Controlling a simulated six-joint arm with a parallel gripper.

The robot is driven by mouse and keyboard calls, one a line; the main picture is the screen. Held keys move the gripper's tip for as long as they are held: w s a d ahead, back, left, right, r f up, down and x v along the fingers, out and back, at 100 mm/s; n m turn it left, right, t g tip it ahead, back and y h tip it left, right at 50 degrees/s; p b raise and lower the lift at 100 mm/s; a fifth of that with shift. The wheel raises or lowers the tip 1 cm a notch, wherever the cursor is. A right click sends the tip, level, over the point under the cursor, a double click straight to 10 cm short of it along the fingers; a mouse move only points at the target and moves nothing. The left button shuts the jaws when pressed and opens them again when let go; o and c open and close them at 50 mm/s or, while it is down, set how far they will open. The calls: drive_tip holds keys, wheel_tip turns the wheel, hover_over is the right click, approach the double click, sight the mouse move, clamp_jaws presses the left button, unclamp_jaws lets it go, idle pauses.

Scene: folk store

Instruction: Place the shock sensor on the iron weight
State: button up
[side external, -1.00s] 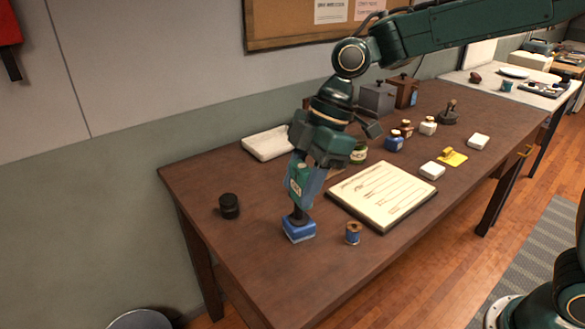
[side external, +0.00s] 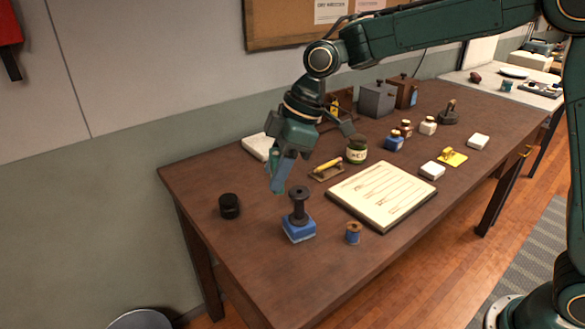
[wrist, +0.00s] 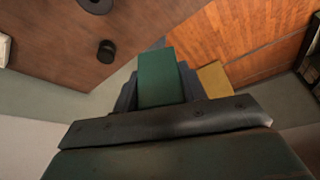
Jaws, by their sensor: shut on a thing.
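My gripper (side external: 279,180) is shut on a green block, which I take to be the shock sensor. Its green face (wrist: 160,78) shows between the grey fingers in the wrist view; in the side view only a small green part (side external: 276,188) shows beside the fingers. The held block is raised above the table, up and left of a dark knobbed stamp (side external: 299,208) standing on a blue pad. A short black cylinder (side external: 229,206) stands at the table's left; it also shows in the wrist view (wrist: 106,52). A dark knobbed piece (side external: 449,113) stands far right. I cannot tell which is the iron weight.
The brown table (side external: 260,252) is clear at its front left.

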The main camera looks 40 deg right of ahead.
drive_tip(key=w+a+f+m+t+h, duration=0.1)
drive_tip(key=w+f+m+h, duration=0.1)
drive_tip(key=w+m, duration=0.4)
drive_tip(key=w+a+f+m+t+h, duration=0.1)
drive_tip(key=w+m, duration=0.5)
drive_tip(key=w, duration=0.7)
wheel_tip(320, 180, down, 3)
drive_tip(key=shift+r+m+h, duration=0.15)
drive_tip(key=shift+m+h, duration=0.25)
drive_tip(key=shift+h, duration=0.1)
drive_tip(key=shift+w, duration=0.1)
approach(225, 195)
drive_tip(key=shift+t, duration=0.3)
drive_tip(key=shift+x, duration=2.5)
drive_tip(key=o, duration=1)
